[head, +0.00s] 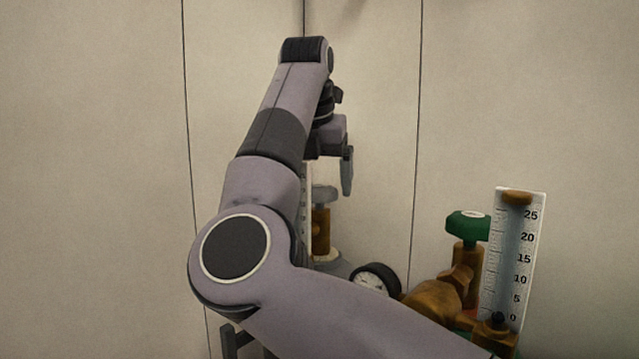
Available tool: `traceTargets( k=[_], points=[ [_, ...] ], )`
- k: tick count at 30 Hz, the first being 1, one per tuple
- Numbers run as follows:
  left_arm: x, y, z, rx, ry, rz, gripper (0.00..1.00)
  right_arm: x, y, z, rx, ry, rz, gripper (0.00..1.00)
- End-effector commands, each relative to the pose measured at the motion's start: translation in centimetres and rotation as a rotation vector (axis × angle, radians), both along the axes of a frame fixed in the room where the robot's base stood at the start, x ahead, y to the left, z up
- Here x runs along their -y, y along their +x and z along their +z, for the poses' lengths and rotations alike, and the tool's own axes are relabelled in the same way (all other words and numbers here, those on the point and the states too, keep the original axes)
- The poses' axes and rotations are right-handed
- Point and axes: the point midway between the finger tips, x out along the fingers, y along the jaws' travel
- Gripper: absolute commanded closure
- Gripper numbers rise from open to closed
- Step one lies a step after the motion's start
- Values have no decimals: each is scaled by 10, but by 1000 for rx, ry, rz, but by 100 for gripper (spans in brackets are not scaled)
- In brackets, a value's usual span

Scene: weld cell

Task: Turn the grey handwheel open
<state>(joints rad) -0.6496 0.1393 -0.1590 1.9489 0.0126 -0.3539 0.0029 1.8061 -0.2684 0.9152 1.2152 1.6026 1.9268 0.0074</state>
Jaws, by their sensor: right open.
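The grey handwheel (325,195) sits on a brass valve stem in the middle of the head view, partly hidden behind my right arm. My right gripper (331,176) points down just above the handwheel. It is open with nothing seen between its fingers. One finger shows to the right of the wheel; the other is mostly hidden by my arm. I cannot tell whether the fingers touch the wheel. My left gripper is not in view.
A green handwheel (467,225) on a brass valve stands to the right, beside a scaled flow tube (512,255). A round dial gauge (374,281) sits between the two valves. Plain wall panels (540,90) stand behind.

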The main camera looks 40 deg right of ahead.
Motion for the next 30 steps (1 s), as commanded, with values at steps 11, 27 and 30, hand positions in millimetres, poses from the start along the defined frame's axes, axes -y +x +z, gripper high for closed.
traceTargets(
  k=[11, 27, 30],
  points=[
    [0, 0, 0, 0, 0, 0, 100, 3, 2, -9, 1, -1, 1, 12],
    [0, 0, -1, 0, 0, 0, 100, 3, 2, -9, 3, 0, 37, 68],
    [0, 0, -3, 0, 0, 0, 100, 3, 1, -9, 4, 1, 80, 68]
  ],
)
